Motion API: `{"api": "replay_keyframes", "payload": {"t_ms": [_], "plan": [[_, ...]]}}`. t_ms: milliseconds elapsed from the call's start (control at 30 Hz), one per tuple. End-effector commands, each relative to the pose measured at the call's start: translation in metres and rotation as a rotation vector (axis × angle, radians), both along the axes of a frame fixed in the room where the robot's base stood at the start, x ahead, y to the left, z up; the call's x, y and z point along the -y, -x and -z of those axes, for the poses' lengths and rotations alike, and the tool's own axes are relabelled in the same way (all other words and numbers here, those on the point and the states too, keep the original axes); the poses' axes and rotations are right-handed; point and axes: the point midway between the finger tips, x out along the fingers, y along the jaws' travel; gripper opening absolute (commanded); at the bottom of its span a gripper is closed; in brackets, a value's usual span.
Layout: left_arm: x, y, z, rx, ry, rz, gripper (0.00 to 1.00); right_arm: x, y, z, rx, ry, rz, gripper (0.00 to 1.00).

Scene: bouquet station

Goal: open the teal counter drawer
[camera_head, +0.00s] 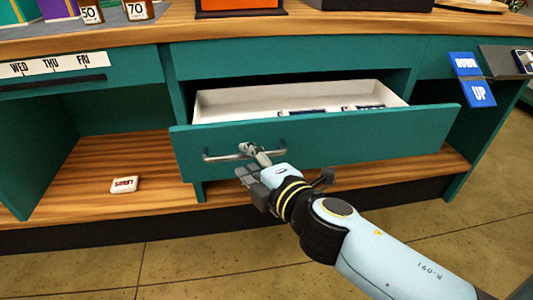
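The teal counter drawer (330,138) is pulled well out of the counter, and its white inside shows. A metal bar handle (222,156) runs along the left part of its front. My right gripper (256,154) reaches in from the lower right, with its fingertips closed around the right part of this handle. The fingers hide part of the bar. My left gripper is not in view.
Small dark blue items (300,111) lie in the drawer. Open wooden shelves sit below and to the left, with a small white labelled block (124,184) on the left one. A blue DOWN/UP sign (478,93) is on the right. The tiled floor in front is clear.

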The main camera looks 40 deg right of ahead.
Motion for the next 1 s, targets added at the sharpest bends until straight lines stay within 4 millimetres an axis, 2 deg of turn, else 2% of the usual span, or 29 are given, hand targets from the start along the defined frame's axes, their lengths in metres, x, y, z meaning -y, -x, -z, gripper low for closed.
{"api": "replay_keyframes", "payload": {"t_ms": [100, 267, 400, 633, 1000], "plan": [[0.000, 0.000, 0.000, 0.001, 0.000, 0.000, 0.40, -0.005, 0.033, -0.005, -0.005, 0.000, 0.000, 0.36], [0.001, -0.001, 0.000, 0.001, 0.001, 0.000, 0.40, -0.009, 0.059, -0.011, -0.003, 0.000, 0.001, 0.36], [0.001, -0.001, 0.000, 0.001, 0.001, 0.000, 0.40, -0.011, 0.072, -0.014, 0.000, 0.001, 0.001, 0.36], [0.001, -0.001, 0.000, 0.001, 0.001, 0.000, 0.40, -0.013, 0.084, -0.016, 0.000, 0.000, 0.000, 0.36], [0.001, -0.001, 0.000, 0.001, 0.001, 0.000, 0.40, -0.013, 0.086, -0.017, 0.000, -0.001, 0.000, 0.36]]}}
